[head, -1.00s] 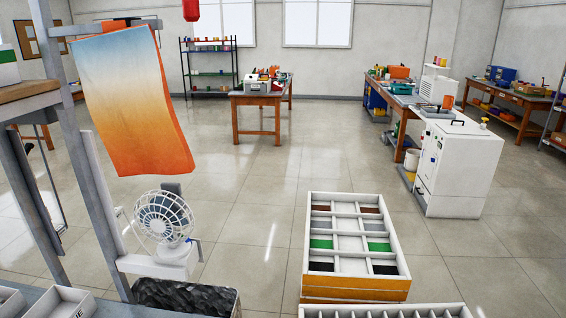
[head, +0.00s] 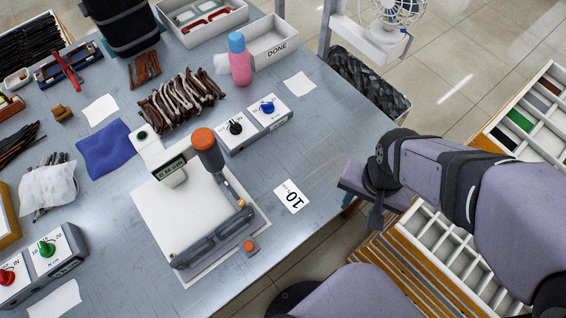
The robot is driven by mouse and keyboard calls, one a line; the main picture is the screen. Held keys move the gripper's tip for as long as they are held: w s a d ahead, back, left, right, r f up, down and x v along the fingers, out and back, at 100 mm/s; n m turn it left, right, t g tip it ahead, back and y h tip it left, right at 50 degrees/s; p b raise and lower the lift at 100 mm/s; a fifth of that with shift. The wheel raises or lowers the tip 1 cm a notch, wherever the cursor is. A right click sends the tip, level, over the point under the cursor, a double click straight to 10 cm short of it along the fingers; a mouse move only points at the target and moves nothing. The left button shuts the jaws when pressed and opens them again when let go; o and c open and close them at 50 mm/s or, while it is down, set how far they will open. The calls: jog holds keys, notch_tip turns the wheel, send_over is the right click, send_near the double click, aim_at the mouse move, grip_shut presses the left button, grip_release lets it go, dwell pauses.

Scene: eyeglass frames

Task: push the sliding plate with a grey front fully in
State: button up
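I cannot make out for sure a sliding plate with a grey front. On the bench a white plate (head: 165,215) lies under a press with an orange knob (head: 203,138). A dark grey eyeglass-frame-like bar (head: 212,241) lies along the plate's near right side. My lavender and black arm reaches in from the right. My gripper (head: 376,214) is at its end, by the bench's right edge, apart from the press. Its fingers are small and partly hidden, so I cannot tell their opening. No held thing shows.
White compartment trays with wooden sides (head: 420,262) stand right of the bench, partly behind my arm. A black bin (head: 365,85) is beyond the bench corner. A pink bottle (head: 239,62), dial boxes (head: 236,129) and brown frames (head: 180,100) crowd the bench. Its right side is mostly clear.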

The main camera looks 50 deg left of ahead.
jog(key=s+a+f+n, duration=0.1)
jog(key=s+a+n, duration=0.1)
jog(key=s+a, duration=0.7)
jog(key=n, duration=0.2)
send_over(249, 246)
jog(key=shift+f+p, duration=0.35)
jog(key=shift+f, duration=0.3)
jog(key=shift+f+p, duration=0.55)
jog(key=shift+f, duration=3.15)
grip_shut()
